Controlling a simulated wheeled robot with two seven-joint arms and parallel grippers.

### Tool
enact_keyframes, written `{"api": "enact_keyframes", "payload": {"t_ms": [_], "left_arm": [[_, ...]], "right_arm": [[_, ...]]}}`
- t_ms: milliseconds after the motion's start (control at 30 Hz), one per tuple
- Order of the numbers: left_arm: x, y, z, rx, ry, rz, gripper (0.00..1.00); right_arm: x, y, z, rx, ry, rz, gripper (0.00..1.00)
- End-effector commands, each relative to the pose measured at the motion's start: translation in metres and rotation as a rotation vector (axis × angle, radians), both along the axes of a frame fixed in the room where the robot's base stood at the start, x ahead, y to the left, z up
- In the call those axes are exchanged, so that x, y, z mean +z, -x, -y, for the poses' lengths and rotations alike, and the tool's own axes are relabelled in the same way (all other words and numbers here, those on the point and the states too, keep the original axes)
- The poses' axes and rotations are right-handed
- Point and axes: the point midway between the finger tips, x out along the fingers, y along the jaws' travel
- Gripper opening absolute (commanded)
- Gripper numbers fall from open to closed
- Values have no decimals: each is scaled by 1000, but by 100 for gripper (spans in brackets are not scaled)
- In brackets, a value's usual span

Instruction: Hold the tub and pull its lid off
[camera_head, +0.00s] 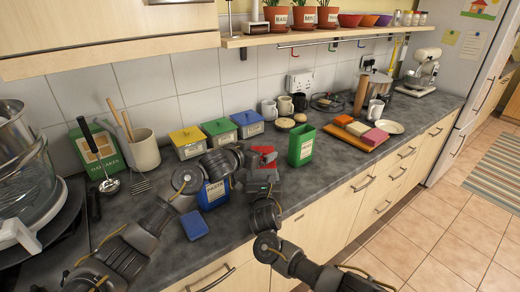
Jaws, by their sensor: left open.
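A red piece (263,151), which looks like the lid of a small tub, shows in the head view near the middle of the counter. The body below it is mostly hidden by my grippers. My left gripper (250,160) comes in from the left beside the red piece and is open; I cannot tell whether it touches. My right gripper (263,178) comes up from the front, close against the same place, its fingertips hard to make out. Yellow (188,142), green (219,132) and blue (248,123) lidded tubs stand along the back wall.
A blue pasta container (213,196) stands partly behind my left arm. A blue block (194,226) lies near the front edge. An open green container (301,147) stands to the right. An orange board (355,136) with coloured blocks lies beyond it.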

Motion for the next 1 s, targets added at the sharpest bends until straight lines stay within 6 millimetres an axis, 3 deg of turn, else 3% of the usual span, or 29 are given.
{"api": "enact_keyframes", "payload": {"t_ms": [200, 633, 1000], "left_arm": [[-7, -20, 12, 0, -1, -1, 100], [-9, -26, 16, 0, 0, 0, 100], [-10, -26, 14, 3, -2, -2, 53]], "right_arm": [[-3, 0, 1, -2, 3, -4, 29], [-2, 0, 1, -3, 3, -4, 29], [-2, 0, 2, -4, 2, -4, 29]]}}
